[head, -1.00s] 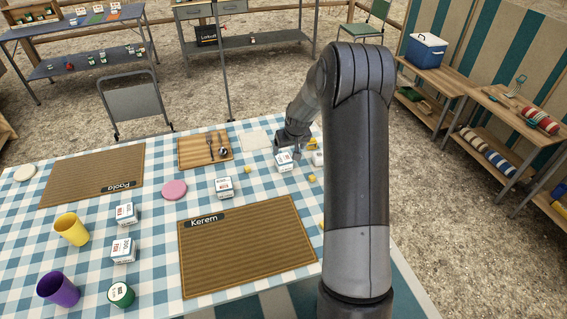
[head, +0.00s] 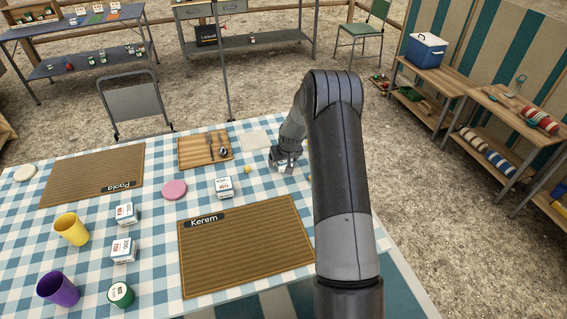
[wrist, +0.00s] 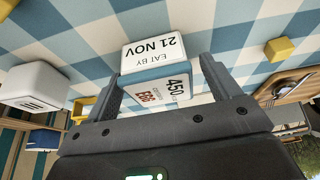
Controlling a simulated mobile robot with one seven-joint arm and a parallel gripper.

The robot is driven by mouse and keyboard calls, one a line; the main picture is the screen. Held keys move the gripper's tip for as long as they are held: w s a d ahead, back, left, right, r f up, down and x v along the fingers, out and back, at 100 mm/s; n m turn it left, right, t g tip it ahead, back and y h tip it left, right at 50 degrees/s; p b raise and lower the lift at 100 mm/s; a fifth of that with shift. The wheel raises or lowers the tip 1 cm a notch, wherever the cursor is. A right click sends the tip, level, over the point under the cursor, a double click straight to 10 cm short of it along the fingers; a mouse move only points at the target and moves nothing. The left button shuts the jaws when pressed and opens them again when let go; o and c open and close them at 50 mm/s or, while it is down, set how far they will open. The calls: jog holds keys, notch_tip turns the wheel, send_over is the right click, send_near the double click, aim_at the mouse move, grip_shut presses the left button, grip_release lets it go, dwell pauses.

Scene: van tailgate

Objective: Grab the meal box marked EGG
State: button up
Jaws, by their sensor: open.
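The meal box marked EGG (wrist: 158,92) is a white and blue carton. In the wrist view its lettering reads "EAT BY 21 NOV", "450" and "EGG". My gripper (wrist: 160,72) is open, with one finger on each side of this box; I cannot tell whether either finger touches it. In the head view my gripper (head: 285,164) is low over the checked tablecloth, right of the cutlery board, and largely hides the box there.
Another white box (wrist: 35,87) and a yellow cube (wrist: 278,48) are nearby. Other cartons (head: 223,187) (head: 126,214) (head: 123,250) stand left on the table. A cutlery board (head: 205,150) lies behind. The Kerem placemat (head: 247,250) is empty.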

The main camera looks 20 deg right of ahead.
jog(key=shift+c, duration=0.2)
jog(key=c, duration=1.1)
jog(key=shift+r, duration=0.1)
